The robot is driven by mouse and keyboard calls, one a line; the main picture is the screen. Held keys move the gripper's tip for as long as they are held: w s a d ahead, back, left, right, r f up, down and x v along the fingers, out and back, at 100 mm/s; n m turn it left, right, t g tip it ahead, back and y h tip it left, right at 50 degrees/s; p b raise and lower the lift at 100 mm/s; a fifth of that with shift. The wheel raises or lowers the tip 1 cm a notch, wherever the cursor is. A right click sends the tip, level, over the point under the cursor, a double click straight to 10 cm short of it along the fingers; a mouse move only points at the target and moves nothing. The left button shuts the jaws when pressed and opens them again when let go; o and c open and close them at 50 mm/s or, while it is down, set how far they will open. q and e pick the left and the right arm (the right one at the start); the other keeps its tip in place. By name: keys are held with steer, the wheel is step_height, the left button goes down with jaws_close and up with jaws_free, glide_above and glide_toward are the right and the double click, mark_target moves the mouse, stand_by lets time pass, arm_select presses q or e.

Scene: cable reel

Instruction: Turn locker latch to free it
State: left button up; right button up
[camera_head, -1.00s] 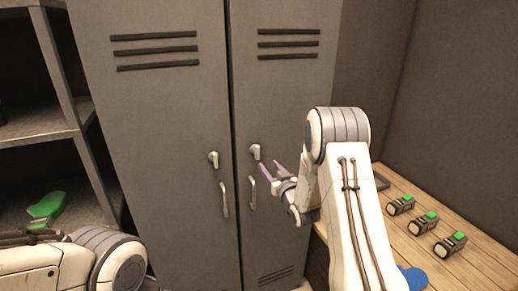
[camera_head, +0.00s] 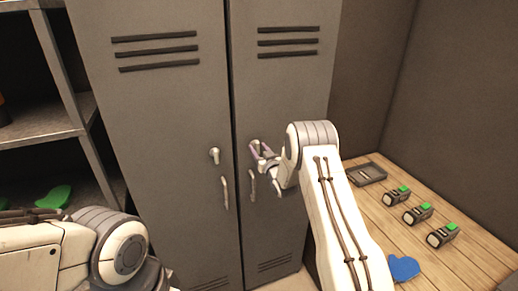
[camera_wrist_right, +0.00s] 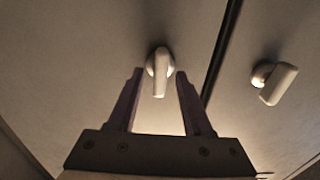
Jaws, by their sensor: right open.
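A grey locker has two doors, each with a small pale latch above a bar handle. My right gripper (camera_head: 261,150) is at the right door's latch, which it mostly hides in the head view. In the right wrist view, that latch (camera_wrist_right: 160,72) sits between the open fingertips of the gripper (camera_wrist_right: 159,78), pointing along the fingers with a gap on both sides. The left door's latch (camera_head: 214,155) stands clear and also shows in the right wrist view (camera_wrist_right: 275,83), slightly tilted. Only part of my left arm shows at lower left; its gripper is out of view.
The right door's bar handle (camera_head: 252,185) is just below my right gripper, and the left door's handle (camera_head: 225,192) is beside it. A wooden bench (camera_head: 465,268) at right holds several green-topped devices, a dark tray (camera_head: 368,174) and a blue item (camera_head: 404,268). Shelves stand at left.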

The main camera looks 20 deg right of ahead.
jaws_close()
